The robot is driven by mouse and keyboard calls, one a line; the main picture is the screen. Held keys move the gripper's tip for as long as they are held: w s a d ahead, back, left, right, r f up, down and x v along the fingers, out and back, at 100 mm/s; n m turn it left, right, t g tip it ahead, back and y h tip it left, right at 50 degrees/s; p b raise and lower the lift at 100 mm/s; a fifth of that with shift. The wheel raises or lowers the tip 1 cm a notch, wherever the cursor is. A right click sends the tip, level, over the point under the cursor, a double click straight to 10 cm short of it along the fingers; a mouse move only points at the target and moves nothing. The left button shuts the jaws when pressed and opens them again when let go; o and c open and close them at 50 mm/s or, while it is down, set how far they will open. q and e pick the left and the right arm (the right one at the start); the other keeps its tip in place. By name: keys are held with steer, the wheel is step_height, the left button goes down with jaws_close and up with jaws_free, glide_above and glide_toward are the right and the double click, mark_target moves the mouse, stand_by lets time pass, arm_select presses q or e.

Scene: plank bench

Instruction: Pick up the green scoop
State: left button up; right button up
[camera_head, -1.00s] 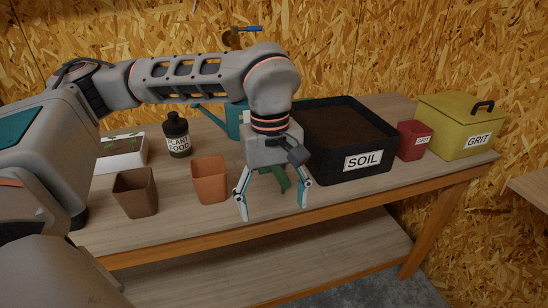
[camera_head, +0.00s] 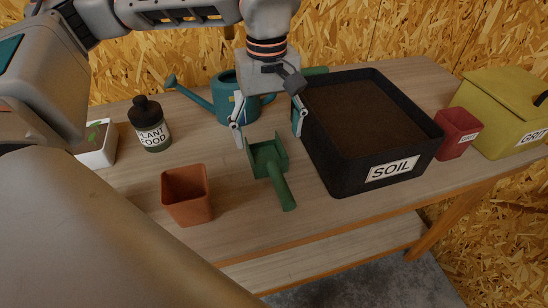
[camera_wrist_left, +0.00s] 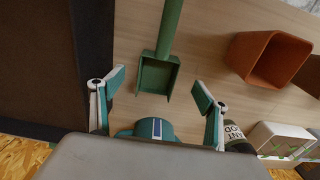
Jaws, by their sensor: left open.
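The green scoop (camera_head: 281,188) lies on the plank bench, its square pan toward the back and its handle toward the front edge. My left gripper (camera_head: 269,138) is open and empty, pointing down at the pan end of the scoop. In the left wrist view the scoop (camera_wrist_left: 157,80) shows with its pan between the spread fingertips of the left gripper (camera_wrist_left: 158,88) and its handle running to the top edge. No finger visibly touches it; the exact height above it is hard to tell. My right gripper is not in view.
The black soil tray (camera_head: 345,177) stands close to the scoop's right. A terracotta pot (camera_head: 188,197) stands to its left, and a teal watering can (camera_head: 226,105) behind the gripper. A plant food bottle (camera_head: 149,128), red pot (camera_head: 457,135) and yellow grit box (camera_head: 500,110) stand farther out.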

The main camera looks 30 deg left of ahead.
mark_target(269, 156)
arm_select(q)
step_height(269, 156, down, 3)
steer(key=shift+s+r, duration=0.15)
steer(key=f, duration=0.5)
steer(key=shift+w, duration=0.25)
steer(key=c, duration=1.3)
